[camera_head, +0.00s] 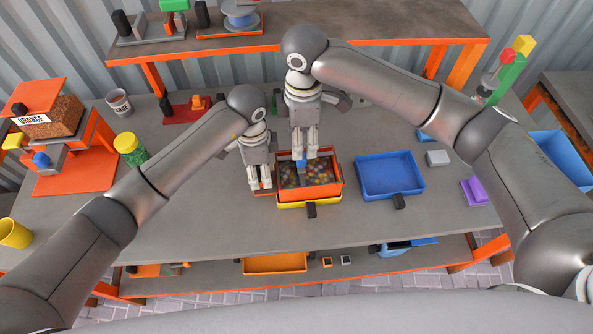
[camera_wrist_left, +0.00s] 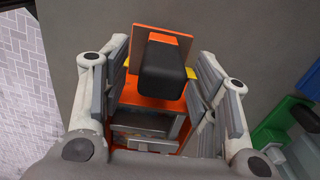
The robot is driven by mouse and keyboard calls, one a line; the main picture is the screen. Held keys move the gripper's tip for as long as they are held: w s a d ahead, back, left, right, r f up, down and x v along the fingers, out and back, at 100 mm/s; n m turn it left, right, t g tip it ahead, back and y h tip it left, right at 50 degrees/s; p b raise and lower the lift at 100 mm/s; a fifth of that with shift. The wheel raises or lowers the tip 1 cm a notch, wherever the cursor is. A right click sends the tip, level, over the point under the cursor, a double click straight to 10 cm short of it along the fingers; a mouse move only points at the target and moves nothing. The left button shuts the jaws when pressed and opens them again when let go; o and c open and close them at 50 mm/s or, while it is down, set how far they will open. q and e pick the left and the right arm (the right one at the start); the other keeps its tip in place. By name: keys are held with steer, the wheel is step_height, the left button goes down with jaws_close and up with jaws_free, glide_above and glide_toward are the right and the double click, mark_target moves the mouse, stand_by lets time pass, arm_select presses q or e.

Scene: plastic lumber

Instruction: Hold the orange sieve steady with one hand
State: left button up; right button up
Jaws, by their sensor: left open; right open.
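The orange sieve (camera_head: 320,193) sits over a yellow tray (camera_head: 290,205) at the middle of the table and holds multicoloured granules (camera_head: 318,174). My left gripper (camera_head: 262,187) is open at the sieve's left side. In the left wrist view, its fingers (camera_wrist_left: 160,85) stand on either side of a black handle (camera_wrist_left: 165,65) with an orange end plate, joined to the orange frame. I cannot tell whether they touch it. My right gripper (camera_head: 304,156) is open above the sieve's back part, with a small blue piece (camera_head: 300,156) at its fingertips, partly hidden.
A blue tray (camera_head: 390,190) lies to the right, with a grey block (camera_head: 438,158) and a purple block (camera_head: 474,191) beyond. A yellow-lidded jar (camera_head: 128,145) and an orange stand (camera_head: 75,175) are at the left. A raised shelf (camera_head: 330,45) runs behind.

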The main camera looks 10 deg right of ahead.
arm_select(q)
steer(key=shift+r, duration=0.15)
step_height(320, 180, up, 18)
steer(key=p, duration=0.5)
arm_select(e)
step_height(320, 180, up, 5)
steer(key=shift+r, duration=0.2)
stand_by(0.5)
